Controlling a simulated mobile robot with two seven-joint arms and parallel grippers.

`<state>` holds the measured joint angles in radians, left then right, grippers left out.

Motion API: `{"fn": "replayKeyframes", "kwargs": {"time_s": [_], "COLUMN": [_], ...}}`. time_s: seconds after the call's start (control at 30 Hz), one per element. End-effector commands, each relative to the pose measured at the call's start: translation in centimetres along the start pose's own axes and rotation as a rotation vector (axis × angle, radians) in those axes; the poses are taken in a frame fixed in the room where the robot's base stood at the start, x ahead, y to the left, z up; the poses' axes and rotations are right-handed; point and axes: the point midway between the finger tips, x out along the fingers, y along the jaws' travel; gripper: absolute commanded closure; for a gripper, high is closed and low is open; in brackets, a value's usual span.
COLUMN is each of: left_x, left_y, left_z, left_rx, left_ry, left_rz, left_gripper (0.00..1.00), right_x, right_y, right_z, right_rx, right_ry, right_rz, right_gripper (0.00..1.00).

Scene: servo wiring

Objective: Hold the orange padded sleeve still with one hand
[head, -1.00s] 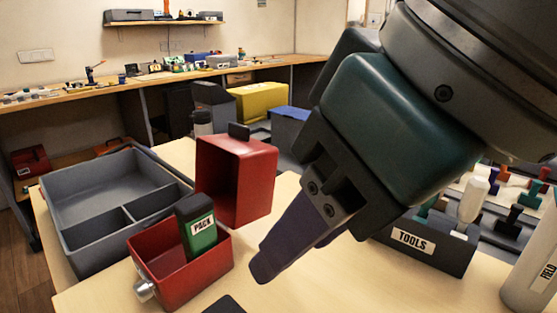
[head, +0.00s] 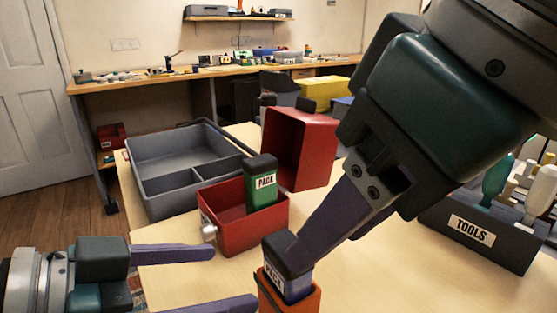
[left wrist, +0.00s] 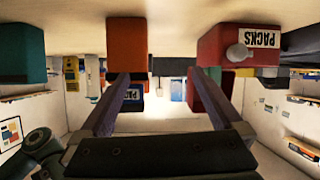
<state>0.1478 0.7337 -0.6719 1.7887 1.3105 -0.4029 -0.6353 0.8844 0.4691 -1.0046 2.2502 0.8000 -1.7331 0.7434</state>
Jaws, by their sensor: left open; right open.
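The orange padded sleeve (head: 272,296) stands at the bottom of the head view, cut off by the frame edge. A blue pack (head: 290,284) with a dark top sits in its upper end. In the left wrist view, which appears upside down, the sleeve (left wrist: 127,45) is behind the left-hand finger. My left gripper (head: 234,278) is open and empty, its fingertips pointing toward the sleeve from the left. My right gripper (head: 300,252) is open, with a finger beside the pack's dark top. Its other finger is largely hidden, so contact is unclear.
A red box (head: 235,235) with a green pack (head: 262,185) in it stands behind the sleeve. Its red lid (head: 318,150) stands behind it, and a grey divided tray (head: 150,205) is to the left. A TOOLS holder (head: 470,230) is at right. Bare tabletop lies between.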

Motion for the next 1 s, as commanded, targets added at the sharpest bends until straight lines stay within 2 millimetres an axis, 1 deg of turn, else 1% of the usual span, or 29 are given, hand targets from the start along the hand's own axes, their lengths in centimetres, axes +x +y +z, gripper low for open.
{"fn": "replayKeyframes", "kwargs": {"time_s": [0.03, 0.23, 0.3, 0.37, 0.47, 0.7, 0.8, 1.0], "left_x": [0.0, 0.4, 0.6, 1.0, 2.1, 6.6, 8.2, 10.0], "left_y": [-0.3, 3.2, 3.9, 4.2, 4.4, 4.7, 4.9, 4.9], "left_z": [0.1, 1.0, 1.2, 1.2, 1.1, 0.9, 0.8, 0.8], "left_rx": [0.025, 0.100, 0.110, 0.115, 0.115, 0.112, 0.114, 0.114], "left_ry": [0.015, 0.045, 0.048, 0.050, 0.053, 0.052, 0.051, 0.050], "left_rz": [-0.008, 0.042, 0.053, 0.056, 0.058, 0.059, 0.061, 0.059], "left_gripper": [0.00, 0.00, 0.00, 0.00, 0.00, 0.00, 0.00, 0.00], "right_x": [0.0, 0.0, 0.0, 0.0, 0.0, 0.0, 0.0, 0.0], "right_y": [0.0, 0.0, 0.0, 0.0, 0.0, 0.0, 0.0, 0.0], "right_z": [0.0, 0.0, 0.0, 0.0, 0.0, 0.0, 0.0, 0.0], "right_rx": [0.000, 0.000, 0.000, 0.000, 0.000, 0.000, 0.000, 0.000], "right_ry": [0.000, 0.000, 0.000, 0.000, 0.000, 0.000, 0.000, 0.000], "right_rz": [0.000, 0.000, 0.000, 0.000, 0.000, 0.000, 0.000, 0.000], "right_gripper": [0.50, 0.50, 0.50, 0.50, 0.50, 0.50, 0.50, 0.50]}}
